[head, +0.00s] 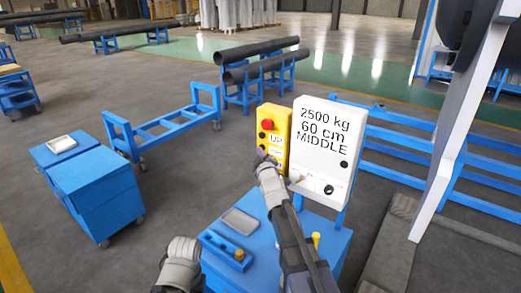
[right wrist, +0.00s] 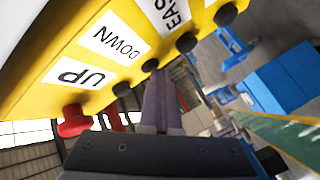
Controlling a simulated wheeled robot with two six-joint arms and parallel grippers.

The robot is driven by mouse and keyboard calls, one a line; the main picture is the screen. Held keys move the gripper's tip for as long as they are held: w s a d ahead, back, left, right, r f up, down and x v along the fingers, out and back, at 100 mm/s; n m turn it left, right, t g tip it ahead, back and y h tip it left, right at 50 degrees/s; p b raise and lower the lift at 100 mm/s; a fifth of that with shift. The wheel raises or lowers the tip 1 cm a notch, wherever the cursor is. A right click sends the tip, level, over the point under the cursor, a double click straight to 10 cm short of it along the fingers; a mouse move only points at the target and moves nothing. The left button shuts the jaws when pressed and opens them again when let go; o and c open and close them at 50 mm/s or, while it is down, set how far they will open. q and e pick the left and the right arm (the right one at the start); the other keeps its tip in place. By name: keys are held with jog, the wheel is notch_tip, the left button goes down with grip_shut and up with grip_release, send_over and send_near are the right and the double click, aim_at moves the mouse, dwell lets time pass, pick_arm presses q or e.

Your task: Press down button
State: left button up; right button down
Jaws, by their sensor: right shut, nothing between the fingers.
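The yellow control box (head: 286,113) stands upright on the blue cart, with a red knob (head: 267,124) near its top. In the right wrist view its face shows the UP label (right wrist: 80,75), the DOWN label (right wrist: 117,48) and a partly cut-off label starting "EAS". A black button (right wrist: 150,65) sits beside the DOWN label; another (right wrist: 122,89) sits beside UP. My right gripper (head: 261,155) is at the box's front; its fingers (right wrist: 161,78) are shut and empty, with tips close to the DOWN button. I cannot tell whether they touch it.
A white panel (head: 325,160) reading "2500 kg 60 cm MIDDLE" adjoins the box on the right. Below is a blue cart (head: 335,257) with a tray (head: 240,221). Blue cabinets (head: 100,195) stand left. Blue rails (head: 395,185) lie behind the panel.

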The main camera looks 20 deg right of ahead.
jog(key=s+a, duration=0.4)
jog(key=a, duration=0.1)
dwell(0.5)
